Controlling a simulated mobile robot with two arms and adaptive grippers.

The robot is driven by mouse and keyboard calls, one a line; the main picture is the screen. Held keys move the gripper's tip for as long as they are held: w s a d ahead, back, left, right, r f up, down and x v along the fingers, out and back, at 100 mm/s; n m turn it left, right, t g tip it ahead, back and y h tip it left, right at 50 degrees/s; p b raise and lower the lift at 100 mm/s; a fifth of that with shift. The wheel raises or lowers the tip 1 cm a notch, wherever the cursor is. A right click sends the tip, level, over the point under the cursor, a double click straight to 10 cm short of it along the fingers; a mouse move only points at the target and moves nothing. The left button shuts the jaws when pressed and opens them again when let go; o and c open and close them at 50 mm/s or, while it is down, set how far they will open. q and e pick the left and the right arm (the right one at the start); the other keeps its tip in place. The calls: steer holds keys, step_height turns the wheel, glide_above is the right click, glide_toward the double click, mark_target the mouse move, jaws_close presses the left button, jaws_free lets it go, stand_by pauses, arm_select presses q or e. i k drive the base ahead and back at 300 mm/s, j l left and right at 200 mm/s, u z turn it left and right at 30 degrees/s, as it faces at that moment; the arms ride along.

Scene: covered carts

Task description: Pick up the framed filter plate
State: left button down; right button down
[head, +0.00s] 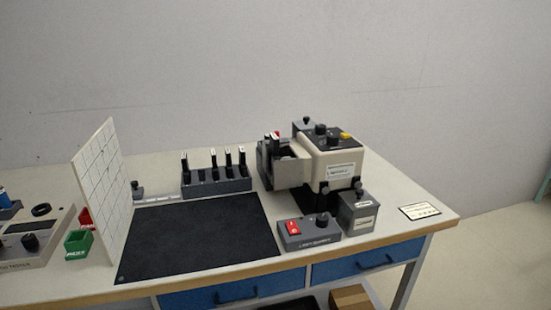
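Several thin upright dark plates with pale tops stand in a dark slotted rack (230,186) at the back of the table. One of these plates (242,160) is at the rack's right end, and another plate (185,163) is at its left end. A similar pale-topped piece (275,146) shows at the dark left end of the beige machine (335,160). I cannot tell at this size which one is the framed filter plate. Neither of my grippers is in view.
A black mat (200,235) lies clear before the rack. A white gridded panel (102,190) stands at its left. A grey box with a red switch (309,232) and a grey block (356,213) stand before the machine.

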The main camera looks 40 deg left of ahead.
mark_target(274, 148)
steer(key=i+l, duration=0.35)
steer(key=i, duration=0.2)
steer(key=i+l+u, duration=0.2)
steer(key=u, duration=0.2)
steer(key=i+l+u, duration=0.25)
steer(key=u, duration=0.15)
steer(key=i+l+u, duration=0.2)
steer(key=u, duration=0.2)
steer(key=l, duration=0.1)
